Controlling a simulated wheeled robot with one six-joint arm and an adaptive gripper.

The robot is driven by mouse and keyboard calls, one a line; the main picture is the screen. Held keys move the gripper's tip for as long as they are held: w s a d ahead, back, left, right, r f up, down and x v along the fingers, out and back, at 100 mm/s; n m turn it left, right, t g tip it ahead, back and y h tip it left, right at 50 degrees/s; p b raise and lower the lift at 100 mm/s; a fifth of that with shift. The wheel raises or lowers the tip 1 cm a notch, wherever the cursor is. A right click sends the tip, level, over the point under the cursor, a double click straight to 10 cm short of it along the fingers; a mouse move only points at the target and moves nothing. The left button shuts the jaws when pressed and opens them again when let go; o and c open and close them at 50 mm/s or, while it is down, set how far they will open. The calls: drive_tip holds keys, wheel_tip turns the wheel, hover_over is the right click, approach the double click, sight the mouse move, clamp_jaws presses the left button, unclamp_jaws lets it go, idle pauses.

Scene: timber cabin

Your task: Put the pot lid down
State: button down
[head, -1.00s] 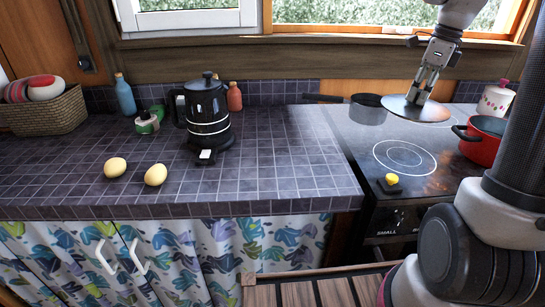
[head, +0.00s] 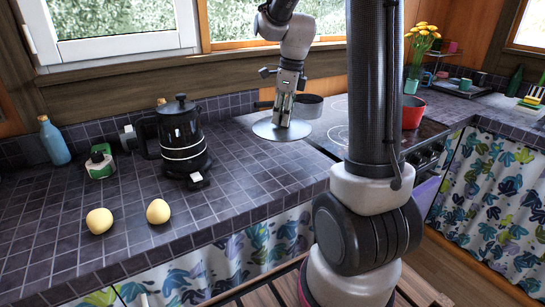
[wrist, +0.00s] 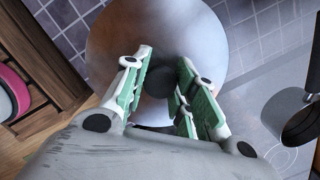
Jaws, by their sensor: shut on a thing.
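The pot lid (head: 262,131) is a flat, round, silvery disc with a dark knob. In the head view it is level over the tiled counter, just left of the cooktop; I cannot tell whether it touches the tiles. My gripper (head: 282,122) points down and is shut on the lid's knob. In the wrist view, the green-padded fingers of my gripper (wrist: 160,82) stand either side of the dark knob, with the lid (wrist: 118,40) spread beneath. The fingers partly hide the knob.
A grey saucepan (head: 309,107) is close right of the lid. The cooktop (head: 335,130) holds a red pot (head: 413,112). A black kettle (head: 181,140) stands left on the counter, with two yellow, egg-like items (head: 158,211) in front. Tiles between kettle and lid (head: 235,165) are clear.

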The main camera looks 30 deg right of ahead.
wheel_tip(320, 180, down, 10)
drive_tip(key=shift+w+d+r, duration=0.1)
drive_tip(key=shift+d+r, duration=0.05)
drive_tip(key=shift+r, duration=0.1)
drive_tip(key=shift+f, duration=0.15)
drive_tip(key=c, duration=1.1)
unclamp_jaws()
drive_tip(key=shift+c, duration=0.2)
